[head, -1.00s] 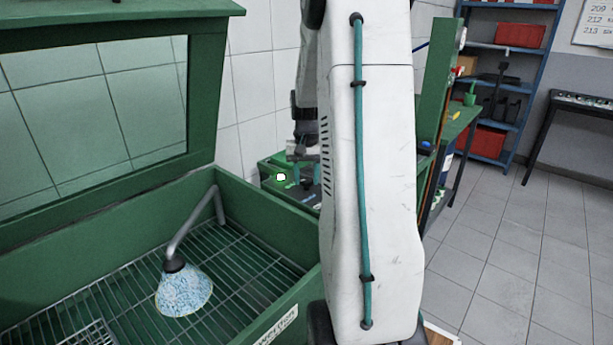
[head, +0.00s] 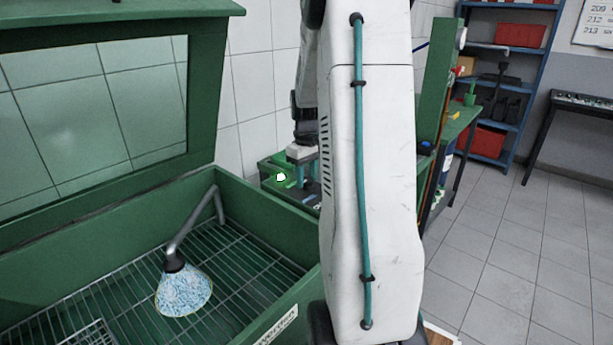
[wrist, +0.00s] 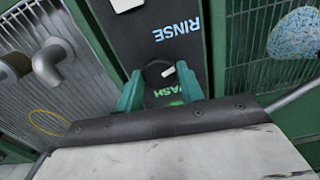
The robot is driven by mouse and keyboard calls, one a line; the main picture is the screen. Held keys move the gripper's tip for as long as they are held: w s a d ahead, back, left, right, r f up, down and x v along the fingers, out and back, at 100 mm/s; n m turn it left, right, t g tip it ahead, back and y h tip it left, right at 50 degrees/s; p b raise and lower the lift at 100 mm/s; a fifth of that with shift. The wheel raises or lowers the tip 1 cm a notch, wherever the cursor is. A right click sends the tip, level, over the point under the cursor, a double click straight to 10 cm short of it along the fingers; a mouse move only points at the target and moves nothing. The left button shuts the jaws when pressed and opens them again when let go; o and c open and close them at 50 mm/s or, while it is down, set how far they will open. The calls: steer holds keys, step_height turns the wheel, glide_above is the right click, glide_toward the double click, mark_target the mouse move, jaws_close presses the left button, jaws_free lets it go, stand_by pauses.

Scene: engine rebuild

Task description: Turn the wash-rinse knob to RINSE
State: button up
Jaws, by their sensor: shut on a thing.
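The wash-rinse knob (wrist: 153,76) is a round black knob with a short white pointer mark, on a dark panel (wrist: 130,38) in the wrist view. The blue RINSE label (wrist: 178,28) is above it in the picture. A green WASH label (wrist: 184,92) is below it, partly hidden by a finger. My gripper (wrist: 158,73) has its two teal fingers on either side of the knob and is shut on it. The white mark slants towards the right finger. In the head view my gripper (head: 306,172) is over the green control box, and the knob is hard to make out.
A green wash basin (head: 258,205) with a wire grid and an open glazed lid (head: 95,100) fills the left of the head view.

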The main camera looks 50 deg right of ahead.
mark_target(306, 179)
steer(key=shift+r, duration=0.1)
stand_by(0.3)
steer(key=o, duration=1)
step_height(306, 179, up, 8)
steer(key=shift+f, duration=0.1)
stand_by(0.4)
